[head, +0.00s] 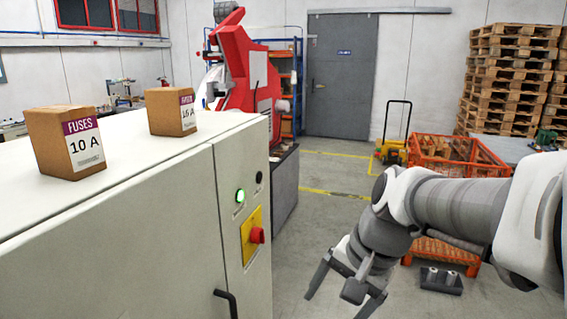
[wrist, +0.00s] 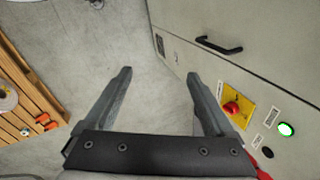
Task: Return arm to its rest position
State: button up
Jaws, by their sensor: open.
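My gripper (head: 345,285) hangs low at the right of the cabinet in the head view, pointing down, with its fingers spread and nothing between them. It also shows in the wrist view (wrist: 158,85), open over bare floor. My arm reaches in from the right edge of the head view. The light grey cabinet (head: 130,240) stands at the left, apart from my gripper. On its side are a red switch (head: 257,235) on a yellow plate, a lit green lamp (head: 241,195) and a black handle (head: 226,300).
Two fuse boxes, 10 A (head: 62,145) and 16 A (head: 170,112), stand on the cabinet top. A red machine (head: 243,75) is behind it. Grey floor (head: 318,215) is clear between.

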jog(key=s+d+r+n+t+h, duration=0.2)
jog(key=s+d+n, duration=0.4)
jog(key=s, duration=0.3)
jog(key=shift+s+d+n+t+h, duration=0.15)
jog(key=shift+s+n+t+h, duration=0.15)
jog(key=shift+n+t+h, duration=0.35)
jog(key=shift+r, duration=0.1)
